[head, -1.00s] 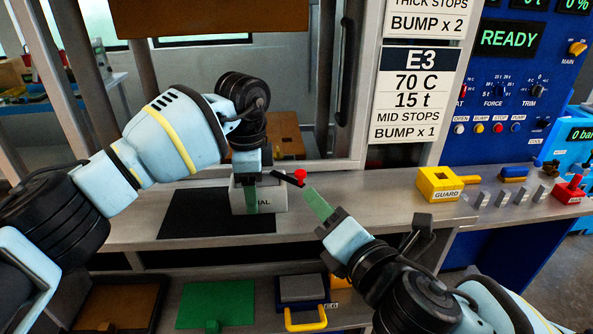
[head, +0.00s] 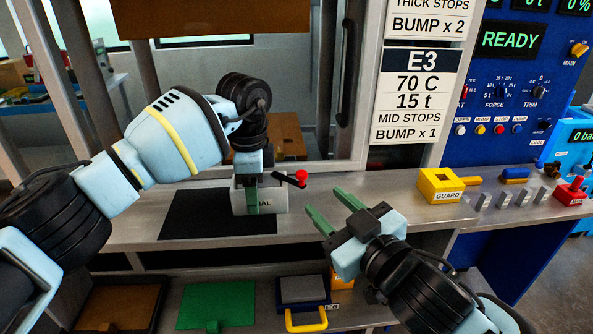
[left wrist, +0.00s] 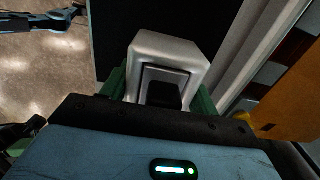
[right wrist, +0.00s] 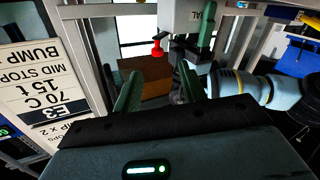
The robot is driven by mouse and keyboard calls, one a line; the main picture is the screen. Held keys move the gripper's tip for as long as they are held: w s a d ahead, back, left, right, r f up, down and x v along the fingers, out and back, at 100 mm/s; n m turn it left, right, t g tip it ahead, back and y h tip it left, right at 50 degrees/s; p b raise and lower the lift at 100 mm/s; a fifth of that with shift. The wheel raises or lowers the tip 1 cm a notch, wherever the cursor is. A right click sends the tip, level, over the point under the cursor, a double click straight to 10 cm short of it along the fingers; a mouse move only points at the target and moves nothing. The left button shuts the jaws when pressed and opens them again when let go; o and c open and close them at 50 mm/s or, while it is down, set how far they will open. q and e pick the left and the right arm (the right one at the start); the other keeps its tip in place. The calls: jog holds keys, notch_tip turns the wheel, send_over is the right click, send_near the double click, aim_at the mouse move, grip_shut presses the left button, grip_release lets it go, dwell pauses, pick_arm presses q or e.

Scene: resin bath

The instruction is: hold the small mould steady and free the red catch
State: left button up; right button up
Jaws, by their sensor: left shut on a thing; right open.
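The small mould (head: 272,198) is a pale grey block on the bench ledge, at the edge of a black mat. The red catch (head: 301,176) is a red knob on a dark lever at the mould's upper right. It also shows in the right wrist view (right wrist: 157,50). My left gripper (head: 253,200) is shut on the mould from above, a green finger down its front face. In the left wrist view the mould (left wrist: 165,50) sits between the green fingers. My right gripper (head: 330,208) is open and empty, right of and nearer than the catch, not touching it.
The black mat (head: 190,215) lies left of the mould. A yellow guard block (head: 440,185) and several grey blocks stand on the ledge at right. A lower shelf holds a green plate (head: 217,304) and a yellow-handled tray (head: 306,318). The ledge between mould and guard block is clear.

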aim_at(293, 182)
jog(key=m, duration=0.3)
jog(key=shift+w+d, duration=0.1)
jog(key=shift+d, duration=0.1)
jog(key=x, duration=1.2)
grip_shut()
jog(key=shift+a+m+h, duration=0.25)
jog(key=shift+m+h, duration=0.05)
jog(key=shift+h, duration=0.1)
jog(key=shift+s+a+m+t+h, duration=0.1)
jog(key=shift+s+m+t+h, duration=0.15)
jog(key=shift+m+t+h, duration=0.65)
jog(key=shift+s+a+m+t+h, duration=0.1)
jog(key=shift+s+m+t+h, duration=0.15)
jog(key=shift+m+h, duration=1.2)
jog(key=shift+n+h, duration=0.35)
jog(key=shift+h, duration=0.3)
jog(key=shift+d, duration=0.1)
